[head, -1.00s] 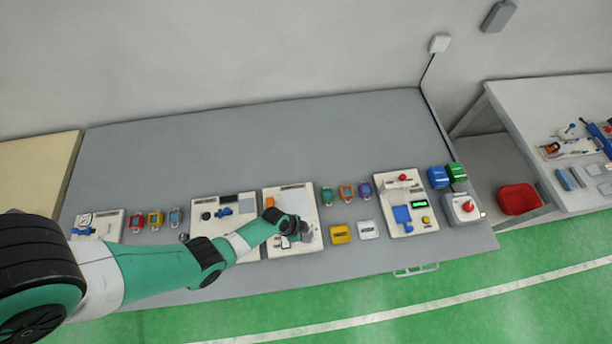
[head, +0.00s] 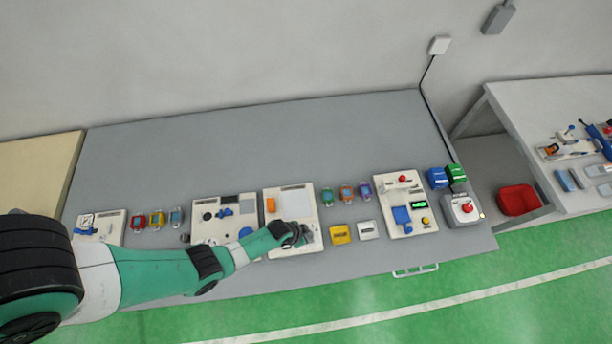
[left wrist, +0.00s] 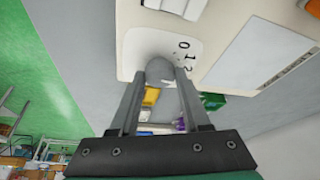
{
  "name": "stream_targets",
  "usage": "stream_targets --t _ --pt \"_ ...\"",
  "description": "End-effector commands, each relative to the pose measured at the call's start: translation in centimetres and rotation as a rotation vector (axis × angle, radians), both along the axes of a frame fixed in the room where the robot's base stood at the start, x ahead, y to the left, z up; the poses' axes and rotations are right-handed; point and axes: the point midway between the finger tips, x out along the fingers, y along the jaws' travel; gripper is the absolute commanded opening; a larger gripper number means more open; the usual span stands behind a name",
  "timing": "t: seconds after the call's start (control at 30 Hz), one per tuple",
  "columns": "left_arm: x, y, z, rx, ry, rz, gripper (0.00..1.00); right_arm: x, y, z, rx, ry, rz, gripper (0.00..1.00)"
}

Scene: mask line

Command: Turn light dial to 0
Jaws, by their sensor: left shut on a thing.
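The light dial (left wrist: 158,68) is a grey round knob on a white plate marked 0, 1, 2 in the left wrist view. It sits on a cream panel (left wrist: 225,20). My left gripper (left wrist: 160,80) is shut on the dial, a finger on each side of it. The fingers hide part of the dial, and I cannot tell which number it points to. In the head view my left gripper (head: 303,238) is at the lower part of the same panel (head: 290,205) and covers the dial. My right gripper is not in view.
Another panel (head: 225,232) lies left of this one. Several coloured devices, a yellow block (head: 340,234) and a white block (head: 368,230) lie to its right. A panel with a green display (head: 385,185) is farther right. The back of the grey table (head: 250,140) is clear.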

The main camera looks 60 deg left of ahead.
Motion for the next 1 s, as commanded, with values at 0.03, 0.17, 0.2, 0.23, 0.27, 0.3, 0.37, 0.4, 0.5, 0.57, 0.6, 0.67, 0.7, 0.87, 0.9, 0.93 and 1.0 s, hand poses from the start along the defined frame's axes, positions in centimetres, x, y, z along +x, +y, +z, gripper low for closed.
stream_targets --t 0.03,0.17,0.2,0.23,0.27,0.3,0.37,0.4,0.5,0.57,0.6,0.67,0.7,0.87,0.9,0.93,1.0 --pt "-0.1 -0.2 -0.1 0.002 0.002 0.035 0.0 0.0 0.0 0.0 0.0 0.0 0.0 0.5" --pt "-0.1 -0.2 -0.2 0.003 0.002 0.157 0.0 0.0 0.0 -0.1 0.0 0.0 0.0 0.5" --pt "0.0 -0.3 -0.2 0.003 0.001 0.195 0.0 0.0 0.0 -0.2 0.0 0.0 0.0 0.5" --pt "0.0 -0.3 -0.2 0.003 0.001 0.224 0.0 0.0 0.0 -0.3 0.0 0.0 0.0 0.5" --pt "0.0 -0.3 -0.2 0.002 0.001 0.252 0.0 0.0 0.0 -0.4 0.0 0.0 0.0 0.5" --pt "0.0 -0.3 -0.3 0.003 0.0 0.29 0.0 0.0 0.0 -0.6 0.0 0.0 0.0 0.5" --pt "0.0 -0.4 -0.3 0.003 0.0 0.348 0.0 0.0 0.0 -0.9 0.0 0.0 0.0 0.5" --pt "0.0 -0.4 -0.3 0.003 -0.001 0.387 0.0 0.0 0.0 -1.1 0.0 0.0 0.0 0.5" --pt "0.1 -0.5 -0.4 0.002 0.0 0.483 0.0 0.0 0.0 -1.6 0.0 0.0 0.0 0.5" --pt "0.1 -0.5 -0.4 0.002 -0.001 0.54 0.0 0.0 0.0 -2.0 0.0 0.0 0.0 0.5" --pt "0.1 -0.5 -0.4 0.002 0.0 0.578 0.0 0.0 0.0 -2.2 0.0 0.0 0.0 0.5" --pt "0.1 -0.6 -0.4 0.002 0.0 0.637 0.0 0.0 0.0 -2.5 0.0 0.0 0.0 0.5" --pt "0.2 -0.6 -0.3 0.001 -0.001 0.674 0.0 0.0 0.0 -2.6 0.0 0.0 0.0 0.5" --pt "0.2 -0.7 -0.1 0.002 0.001 0.828 0.0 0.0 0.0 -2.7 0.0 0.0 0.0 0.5" --pt "0.2 -0.7 -0.1 0.003 0.002 0.864 0.0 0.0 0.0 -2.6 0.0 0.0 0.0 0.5" --pt "0.2 -0.7 0.0 0.002 0.002 0.891 0.0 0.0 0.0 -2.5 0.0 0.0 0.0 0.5" --pt "0.2 -0.7 0.0 0.002 0.003 0.952 0.0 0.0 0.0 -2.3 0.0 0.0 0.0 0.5"
